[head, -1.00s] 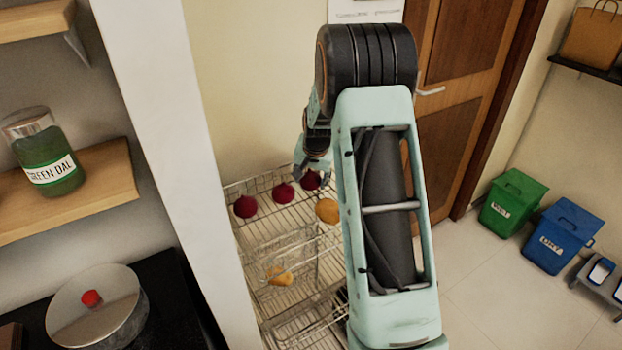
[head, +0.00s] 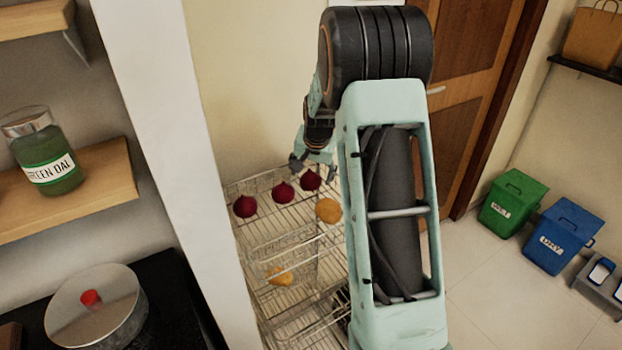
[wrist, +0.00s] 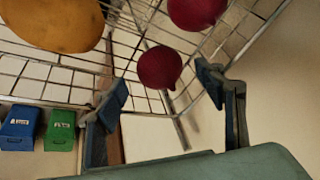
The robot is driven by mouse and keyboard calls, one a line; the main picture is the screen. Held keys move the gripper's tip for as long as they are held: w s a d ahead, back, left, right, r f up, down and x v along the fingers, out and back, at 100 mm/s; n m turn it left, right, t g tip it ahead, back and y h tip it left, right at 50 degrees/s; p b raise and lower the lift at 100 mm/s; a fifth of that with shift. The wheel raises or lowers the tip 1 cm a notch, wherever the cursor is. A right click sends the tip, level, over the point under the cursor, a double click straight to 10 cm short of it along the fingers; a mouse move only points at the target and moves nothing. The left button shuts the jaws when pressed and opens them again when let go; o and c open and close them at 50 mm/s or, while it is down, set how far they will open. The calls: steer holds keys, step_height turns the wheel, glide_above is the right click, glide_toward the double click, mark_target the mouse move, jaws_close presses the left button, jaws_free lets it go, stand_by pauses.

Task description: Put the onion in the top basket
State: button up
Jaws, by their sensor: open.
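Three dark red onions sit in the top basket of a wire rack (head: 262,222): one at the left (head: 246,207), one in the middle (head: 284,192) and one at the far right (head: 310,180). My gripper (head: 312,169) is open and empty, just above the far-right onion. In the wrist view, the open fingers (wrist: 162,92) are apart, with one onion (wrist: 160,67) showing beyond and between them, clear of both. A second onion (wrist: 197,11) is cut off at the top edge.
A round yellow-brown vegetable (head: 328,211) lies in the top basket, and a yellowish one (head: 279,275) lies in a lower basket. A wall post (head: 170,130) stands left of the rack. Green (head: 513,203) and blue (head: 562,236) bins stand at right.

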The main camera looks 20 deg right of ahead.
steer(key=v, duration=0.8)
steer(key=shift+r, duration=0.3)
steer(key=shift+s+b, duration=0.15)
steer(key=shift+b, duration=0.2)
